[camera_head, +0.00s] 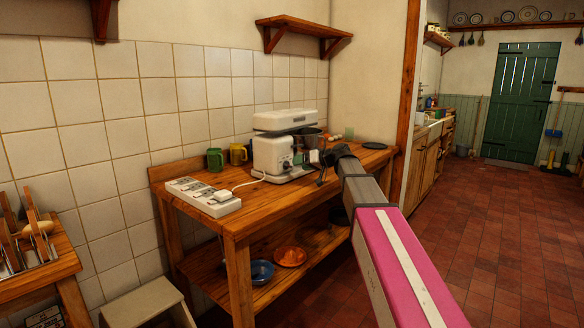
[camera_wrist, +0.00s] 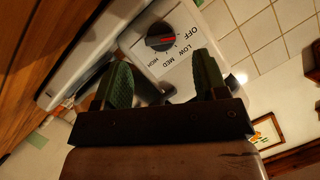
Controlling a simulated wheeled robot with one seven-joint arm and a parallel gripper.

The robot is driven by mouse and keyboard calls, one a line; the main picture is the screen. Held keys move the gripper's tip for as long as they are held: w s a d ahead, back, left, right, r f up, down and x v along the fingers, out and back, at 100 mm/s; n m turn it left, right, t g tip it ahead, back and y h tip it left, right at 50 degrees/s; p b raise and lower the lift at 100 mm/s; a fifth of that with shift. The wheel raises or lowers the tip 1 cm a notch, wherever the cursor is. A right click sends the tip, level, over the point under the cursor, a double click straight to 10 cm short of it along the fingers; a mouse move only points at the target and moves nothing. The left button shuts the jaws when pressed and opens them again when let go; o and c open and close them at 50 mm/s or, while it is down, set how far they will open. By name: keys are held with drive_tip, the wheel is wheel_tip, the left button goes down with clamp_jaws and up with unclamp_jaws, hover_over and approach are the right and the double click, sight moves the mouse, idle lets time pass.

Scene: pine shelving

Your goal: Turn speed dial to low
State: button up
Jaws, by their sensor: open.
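The speed dial (camera_wrist: 160,36) is a round black knob with a red pointer mark, on the white face of a mixer (camera_head: 272,154). The labels OFF, LOW, MED and HIGH curve around it, and the red mark points roughly toward OFF. My gripper (camera_wrist: 163,76) is open, with its two green-padded fingers spread apart. The dial lies beyond the fingertips, between their lines, and I see no contact. In the head view my gripper (camera_head: 322,160) is just right of the mixer's front, small and dark.
The mixer stands on a wooden table (camera_head: 240,217) against a tiled wall. A white power strip (camera_head: 203,197) with a plug, a green mug (camera_head: 215,159) and a yellow mug (camera_head: 237,154) are to its left. A blue bowl (camera_head: 261,272) and an orange plate (camera_head: 290,256) lie on the lower shelf.

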sight(288, 166)
drive_tip(key=shift+x, duration=2.5)
drive_tip(key=c, duration=0.9)
